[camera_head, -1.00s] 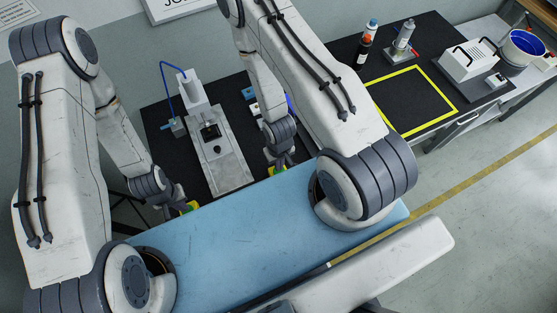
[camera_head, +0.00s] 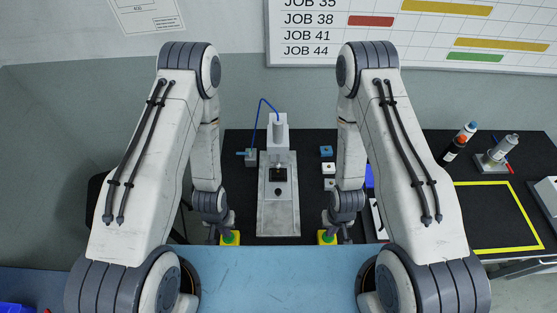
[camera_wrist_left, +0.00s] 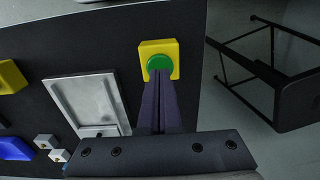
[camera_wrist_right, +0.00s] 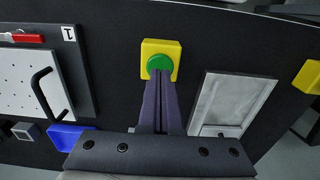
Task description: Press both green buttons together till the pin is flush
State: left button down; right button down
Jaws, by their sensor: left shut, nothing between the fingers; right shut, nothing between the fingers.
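The left green button (camera_wrist_left: 159,63) sits on a yellow box (camera_head: 238,239) left of the press. The right green button (camera_wrist_right: 160,64) sits on a yellow box (camera_head: 319,239) right of it. My left gripper (camera_wrist_left: 160,76) is shut and empty, its fingertips at the left button. My right gripper (camera_wrist_right: 161,76) is shut and empty, its fingertips at the right button. Both fingers point down at the buttons; I cannot tell whether they touch or press them. The press (camera_head: 279,208) stands between, with a dark fixture (camera_head: 279,174) under its head. The pin is too small to make out.
Blue and white small blocks (camera_head: 328,169) lie right of the press. A yellow-outlined area (camera_head: 490,248), bottles (camera_head: 455,149) and a white panel with a black handle (camera_wrist_right: 32,80) are further right. A dark stool (camera_wrist_left: 290,100) stands beyond the table edge.

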pick_arm(q)
jog(key=shift+f, duration=0.85)
pick_arm(e)
jog(key=shift+f, duration=0.85)
pick_arm(q)
jog(key=shift+f, duration=0.2)
pick_arm(e)
jog(key=shift+f, duration=0.2)
dwell(0.3)
dwell(1.5)
